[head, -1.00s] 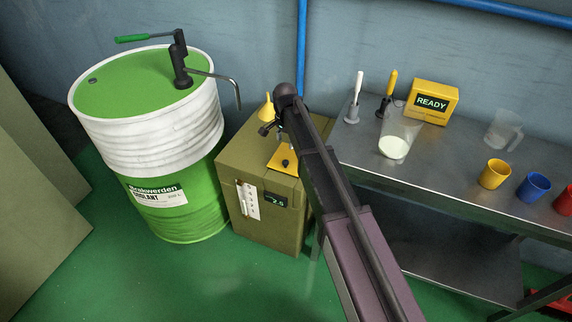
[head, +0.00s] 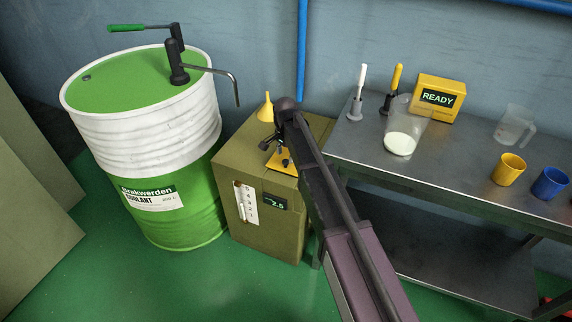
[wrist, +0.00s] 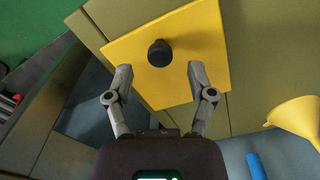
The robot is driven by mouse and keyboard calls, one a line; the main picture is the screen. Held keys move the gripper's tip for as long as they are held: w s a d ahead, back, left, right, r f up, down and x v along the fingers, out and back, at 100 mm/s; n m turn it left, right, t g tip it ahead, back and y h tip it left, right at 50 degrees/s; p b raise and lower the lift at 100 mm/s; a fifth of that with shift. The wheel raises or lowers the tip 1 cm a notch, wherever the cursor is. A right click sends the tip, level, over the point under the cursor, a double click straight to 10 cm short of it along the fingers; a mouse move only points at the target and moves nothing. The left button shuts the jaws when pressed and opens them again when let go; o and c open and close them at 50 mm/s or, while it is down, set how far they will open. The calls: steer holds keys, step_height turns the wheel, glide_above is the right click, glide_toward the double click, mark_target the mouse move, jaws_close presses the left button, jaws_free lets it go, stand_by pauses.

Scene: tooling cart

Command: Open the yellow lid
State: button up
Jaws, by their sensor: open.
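The yellow lid (head: 272,157) lies flat on top of the olive box (head: 252,165), partly hidden by my gripper and arm in the head view. In the wrist view the yellow lid (wrist: 195,50) is a square plate with a black knob (wrist: 159,53) on it. My gripper (wrist: 159,68) is open and empty over the lid. One finger is on each side of the knob in the picture, with clear space between fingers and knob. In the head view my gripper (head: 270,138) is just above the lid; whether it touches is unclear.
A yellow funnel (head: 266,111) stands close behind my gripper, also in the wrist view (wrist: 297,120). A green and white drum (head: 150,140) with a crank pump (head: 177,62) stands left of the box. The steel bench (head: 450,160) at right holds a beaker and cups.

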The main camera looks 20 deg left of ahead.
steer(key=shift+f+b, duration=0.9)
steer(key=shift+f, duration=0.3)
jaws_close()
steer(key=shift+d, duration=0.2)
steer(key=shift+a, duration=0.15)
